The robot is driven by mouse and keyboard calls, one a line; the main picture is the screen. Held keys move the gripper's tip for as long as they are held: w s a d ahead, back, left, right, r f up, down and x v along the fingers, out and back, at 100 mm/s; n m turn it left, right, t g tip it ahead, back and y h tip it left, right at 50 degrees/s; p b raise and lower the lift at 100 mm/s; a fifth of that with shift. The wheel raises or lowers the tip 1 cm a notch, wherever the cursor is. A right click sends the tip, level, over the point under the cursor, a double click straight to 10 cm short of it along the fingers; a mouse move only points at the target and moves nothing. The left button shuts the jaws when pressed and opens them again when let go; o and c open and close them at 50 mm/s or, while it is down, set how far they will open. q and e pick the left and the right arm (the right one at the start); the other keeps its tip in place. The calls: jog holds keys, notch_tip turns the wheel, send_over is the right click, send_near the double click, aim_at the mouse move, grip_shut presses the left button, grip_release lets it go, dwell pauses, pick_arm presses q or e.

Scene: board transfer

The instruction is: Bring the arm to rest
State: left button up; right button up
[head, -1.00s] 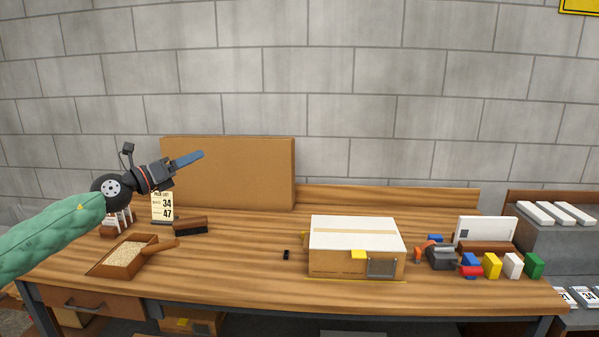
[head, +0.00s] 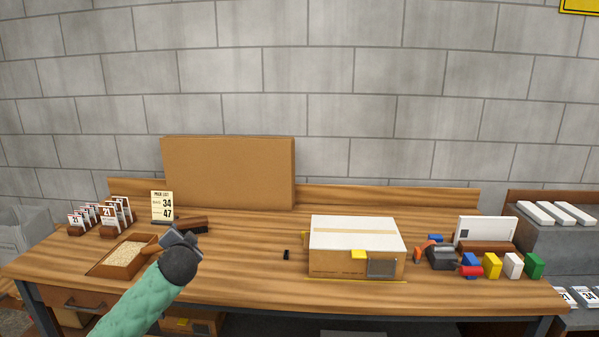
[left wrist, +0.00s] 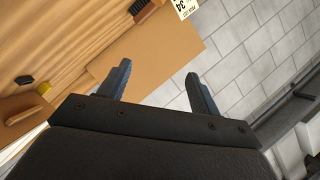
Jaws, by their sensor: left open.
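My left gripper (head: 180,238) is over the left part of the workbench, between the wooden tray and the brown brush, seen from behind with its fingers mostly hidden. In the left wrist view its two fingers (left wrist: 160,88) stand wide apart with nothing between them. The tan board (left wrist: 150,62) shows beyond the fingers; in the head view it stands upright against the back of the bench (head: 228,172). My right gripper is not in view.
A taped carton (head: 335,262) sits mid-bench. A wooden tray of grains (head: 125,256), a brush (head: 190,222), a pick list card (head: 162,206) and numbered card holders (head: 110,222) are at left. Coloured blocks (head: 491,265) and a tape dispenser (head: 440,257) are at right.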

pick_arm(q)
jog(key=s+d+f+n+g+h, duration=0.1)
jog(key=s+d+f+g, duration=0.15)
jog(key=s+f, duration=0.65)
jog(key=s+d+f+n+g+h, duration=0.15)
jog(key=s+d+f, duration=0.25)
jog(key=f, duration=0.8)
jog(key=s+d+f+g+h, duration=0.2)
jog(key=s+d+f+g, duration=0.15)
jog(key=s+f, duration=0.55)
jog(key=s+d+f+n+g, duration=0.1)
jog(key=s+d+f+g, duration=0.1)
jog(key=s+f, duration=0.8)
jog(key=s+d+f+n+g+h, duration=0.1)
jog(key=s+d+f+g, duration=0.2)
jog(key=s+f, duration=0.8)
jog(key=s+d, duration=0.1)
jog(key=s, duration=0.7)
jog(key=shift+d+f+g, duration=0.2)
jog(key=shift+d+g, duration=0.15)
